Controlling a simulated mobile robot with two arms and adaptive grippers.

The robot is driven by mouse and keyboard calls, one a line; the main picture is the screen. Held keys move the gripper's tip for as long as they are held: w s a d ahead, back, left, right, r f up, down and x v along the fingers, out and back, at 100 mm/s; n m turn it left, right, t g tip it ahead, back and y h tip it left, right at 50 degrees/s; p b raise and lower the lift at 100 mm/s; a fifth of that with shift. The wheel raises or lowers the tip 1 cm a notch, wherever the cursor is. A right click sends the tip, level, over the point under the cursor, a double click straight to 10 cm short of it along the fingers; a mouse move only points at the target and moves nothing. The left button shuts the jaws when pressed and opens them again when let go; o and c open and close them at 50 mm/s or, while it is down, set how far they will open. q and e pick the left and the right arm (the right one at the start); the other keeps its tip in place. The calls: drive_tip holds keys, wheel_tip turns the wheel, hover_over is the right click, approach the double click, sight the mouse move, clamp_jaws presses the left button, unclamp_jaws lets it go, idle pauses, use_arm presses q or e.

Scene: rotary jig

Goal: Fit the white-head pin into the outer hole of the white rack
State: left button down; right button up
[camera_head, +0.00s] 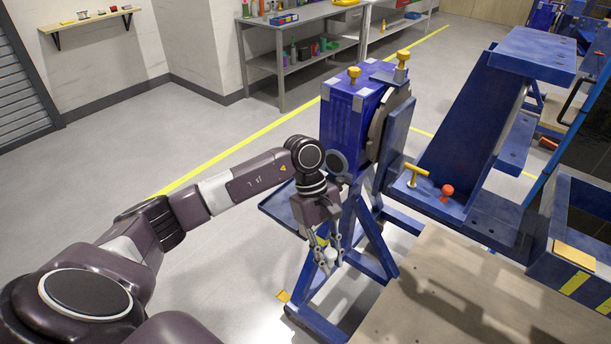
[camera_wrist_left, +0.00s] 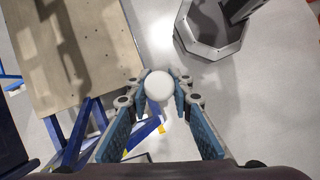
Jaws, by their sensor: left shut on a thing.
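My left gripper (camera_head: 328,262) is in front of the blue jig stand, fingers pointing down. It is shut on the white-head pin (camera_head: 331,254). In the left wrist view the round white head (camera_wrist_left: 159,86) sits between the two fingertips (camera_wrist_left: 161,90); the pin's shank is hidden behind the head. I cannot make out a white rack in either view. My right gripper is not in view.
The blue rotary jig (camera_head: 345,125) with yellow knobs (camera_head: 354,73) stands just behind the gripper. A blue tray (camera_head: 274,209) juts out at its left. A wooden tabletop (camera_head: 440,290) lies to the right. A yellow T-handle (camera_head: 417,171) and red knob (camera_head: 447,191) sit on the blue frame.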

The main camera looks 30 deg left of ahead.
use_arm(q)
drive_tip(key=w+a+r+n+t+y, duration=0.1)
drive_tip(key=w+a+r+n+t, duration=0.2)
drive_tip(key=w+a+n, duration=0.4)
drive_tip(key=w+a+r+n+t+y, duration=0.2)
drive_tip(key=w+a+n, duration=0.4)
drive_tip(key=n, duration=0.5)
drive_tip(key=shift+w+a+r+t+p, duration=0.35)
drive_tip(key=shift+a+r+t, duration=0.45)
drive_tip(key=shift+r, duration=0.1)
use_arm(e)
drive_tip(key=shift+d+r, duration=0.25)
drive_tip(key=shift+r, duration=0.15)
use_arm(q)
wheel_tip(320, 180, down, 6)
drive_tip(key=b, duration=0.4)
drive_tip(key=shift+r+b, duration=0.1)
drive_tip(key=shift+b, duration=0.3)
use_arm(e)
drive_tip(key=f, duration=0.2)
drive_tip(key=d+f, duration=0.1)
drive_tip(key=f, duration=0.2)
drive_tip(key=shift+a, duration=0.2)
use_arm(q)
drive_tip(key=shift+b, duration=0.3)
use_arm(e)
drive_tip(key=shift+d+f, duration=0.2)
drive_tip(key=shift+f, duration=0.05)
